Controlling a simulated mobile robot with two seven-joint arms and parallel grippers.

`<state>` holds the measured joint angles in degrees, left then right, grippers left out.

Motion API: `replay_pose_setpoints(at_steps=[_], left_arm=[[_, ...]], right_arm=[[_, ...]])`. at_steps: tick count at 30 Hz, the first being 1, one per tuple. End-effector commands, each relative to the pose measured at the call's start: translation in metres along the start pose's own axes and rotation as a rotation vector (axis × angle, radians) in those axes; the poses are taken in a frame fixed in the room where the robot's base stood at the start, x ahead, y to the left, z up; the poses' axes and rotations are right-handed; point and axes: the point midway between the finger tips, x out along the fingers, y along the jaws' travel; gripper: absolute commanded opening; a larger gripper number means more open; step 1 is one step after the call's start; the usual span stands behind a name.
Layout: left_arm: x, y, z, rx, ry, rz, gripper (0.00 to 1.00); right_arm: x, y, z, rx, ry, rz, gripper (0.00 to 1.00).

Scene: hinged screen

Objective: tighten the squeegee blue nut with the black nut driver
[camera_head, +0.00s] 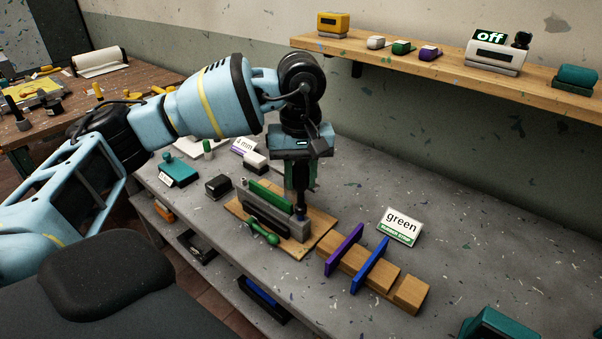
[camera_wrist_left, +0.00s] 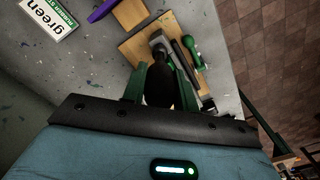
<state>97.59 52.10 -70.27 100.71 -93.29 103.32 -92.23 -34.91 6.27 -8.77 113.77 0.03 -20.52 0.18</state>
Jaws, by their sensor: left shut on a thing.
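My left gripper (camera_head: 301,180) points down and is shut on the black nut driver (camera_head: 301,202). In the left wrist view, the driver's dark handle (camera_wrist_left: 160,85) sits between the green fingers. The driver stands about upright, its lower end at the right end of a grey fixture (camera_head: 292,228) on a wooden board (camera_head: 318,221). A green strip (camera_head: 270,194) and a dark bar lie along this fixture. The blue nut is not clearly visible; the driver's end covers that spot, and I cannot tell whether they touch. My right gripper is out of view.
A green-handled lever (camera_head: 262,233) is in front of the fixture. A wooden rack (camera_head: 356,262) with purple and blue strips and a "green" sign (camera_head: 400,226) stand to the right. Small blocks lie left. A shelf (camera_head: 450,67) with an "off" display runs behind.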

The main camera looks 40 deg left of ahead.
Motion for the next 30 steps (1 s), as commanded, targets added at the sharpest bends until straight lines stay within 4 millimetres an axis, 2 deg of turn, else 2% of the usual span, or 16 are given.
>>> replay_pose_setpoints(at_steps=[15, 30], left_arm=[[0.015, 0.0, 0.0, 0.0, -0.002, 0.0, 0.06], [0.015, 0.0, 0.0, 0.0, 0.0, 0.0, 0.06]], right_arm=[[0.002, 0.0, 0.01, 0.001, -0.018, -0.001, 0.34], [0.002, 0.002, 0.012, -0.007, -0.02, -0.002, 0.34]])
